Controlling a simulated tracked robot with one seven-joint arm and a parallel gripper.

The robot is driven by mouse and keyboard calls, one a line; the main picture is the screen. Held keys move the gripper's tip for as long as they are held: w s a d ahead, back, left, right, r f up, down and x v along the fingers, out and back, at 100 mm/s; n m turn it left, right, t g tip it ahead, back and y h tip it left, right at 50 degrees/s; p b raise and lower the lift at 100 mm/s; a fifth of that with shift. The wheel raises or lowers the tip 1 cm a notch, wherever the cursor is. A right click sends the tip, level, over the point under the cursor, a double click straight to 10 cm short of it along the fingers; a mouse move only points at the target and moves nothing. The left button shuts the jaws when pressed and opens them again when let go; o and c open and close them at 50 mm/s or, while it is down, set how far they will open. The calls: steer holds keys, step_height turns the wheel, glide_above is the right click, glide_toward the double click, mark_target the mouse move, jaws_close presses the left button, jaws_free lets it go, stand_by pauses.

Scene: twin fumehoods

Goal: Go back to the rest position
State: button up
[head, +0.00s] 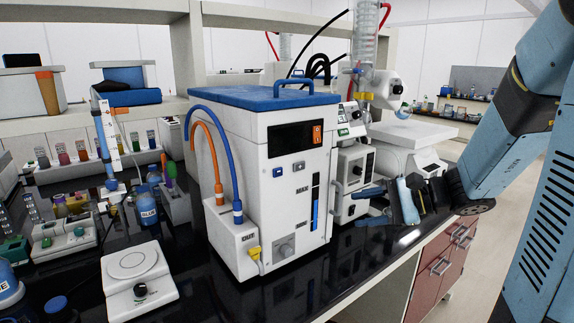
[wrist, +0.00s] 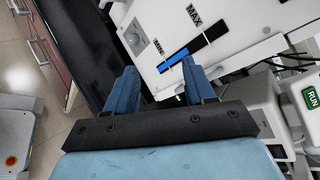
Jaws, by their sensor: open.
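My gripper (head: 376,204) is at the right of the head view, in front of the white machines and close to the right side of the chiller. Its blue fingers stand apart with nothing between them. In the wrist view the two blue fingers of my gripper (wrist: 160,88) point toward the front panel of the white chiller (wrist: 221,42), with its MIN and MAX gauge. The chiller (head: 288,205) has a blue lid and stands on the bench. I cannot tell the exact gap between the fingers and the panel.
The black bench top (head: 195,285) holds a white balance (head: 138,280) at left. Blue and orange hoses (head: 218,155) loop at the chiller's left side. A rotary evaporator (head: 372,85) stands behind my gripper. Red drawers (head: 440,262) are below. Open floor (head: 490,255) lies at right.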

steer(key=s+a+n+g+h, duration=0.1)
steer(key=s+n+g+h, duration=0.2)
steer(key=s+n+h, duration=0.5)
steer(key=s+d+r+n+t+h, duration=0.3)
steer(key=s+d+r+h, duration=0.1)
steer(key=s+d+r, duration=0.2)
steer(key=shift+s+d+n+t+h, duration=0.3)
steer(key=shift+s+n+h, duration=0.1)
steer(key=shift+s, duration=0.05)
steer(key=shift+c, duration=0.4)
stand_by(0.6)
